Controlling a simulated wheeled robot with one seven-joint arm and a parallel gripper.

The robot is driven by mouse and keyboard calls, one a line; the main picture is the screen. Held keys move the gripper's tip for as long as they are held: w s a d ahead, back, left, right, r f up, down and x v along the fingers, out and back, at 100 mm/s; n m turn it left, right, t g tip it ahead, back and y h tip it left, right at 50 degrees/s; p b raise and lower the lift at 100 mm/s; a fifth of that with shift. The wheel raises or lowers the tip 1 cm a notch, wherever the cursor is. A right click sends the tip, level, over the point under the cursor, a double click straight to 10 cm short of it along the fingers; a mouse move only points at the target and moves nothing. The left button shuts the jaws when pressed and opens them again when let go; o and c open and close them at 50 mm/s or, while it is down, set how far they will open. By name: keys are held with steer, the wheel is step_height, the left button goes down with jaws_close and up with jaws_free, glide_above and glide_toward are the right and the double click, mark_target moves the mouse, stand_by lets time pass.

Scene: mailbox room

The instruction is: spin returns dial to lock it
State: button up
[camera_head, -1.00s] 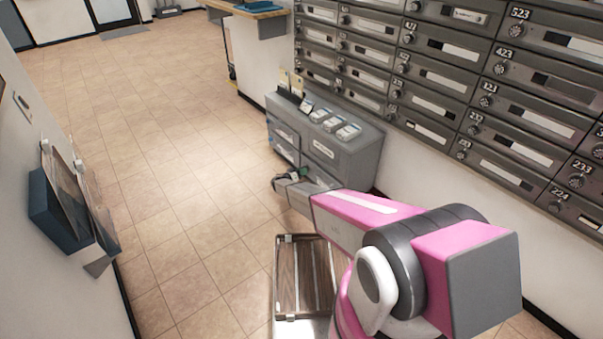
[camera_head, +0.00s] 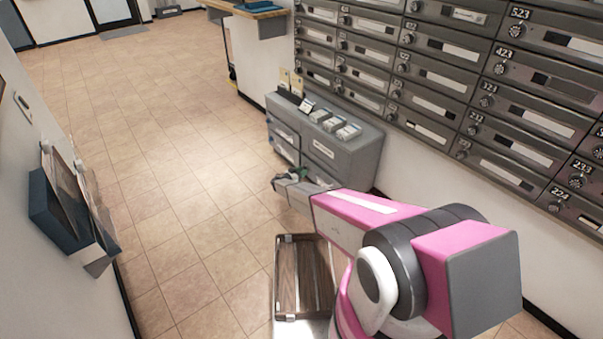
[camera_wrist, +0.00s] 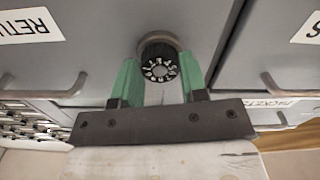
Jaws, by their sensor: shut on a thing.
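The returns dial (camera_wrist: 159,64) is a round black knob with white marks on the grey cabinet front in the wrist view. My gripper (camera_wrist: 160,82) has its two green fingers on either side of the dial, shut on it. A drawer label reading "RETU" (camera_wrist: 30,25) shows upside down to the left of the dial. In the head view my gripper (camera_head: 291,175) is at the front of the low grey cabinet (camera_head: 362,150). The dial itself is hidden there.
Drawer handles (camera_wrist: 50,90) flank the dial. Several card stacks (camera_head: 333,123) stand on the cabinet top. Numbered mailboxes (camera_head: 430,75) line the right wall. A wood-slatted tray (camera_head: 288,270) is below my arm. A blue wall rack (camera_head: 60,220) is at left.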

steer(key=o, duration=0.9)
steer(key=shift+s+a, duration=0.1)
steer(key=v, duration=1)
steer(key=shift+s+a, duration=0.2)
steer(key=shift+s, duration=0.05)
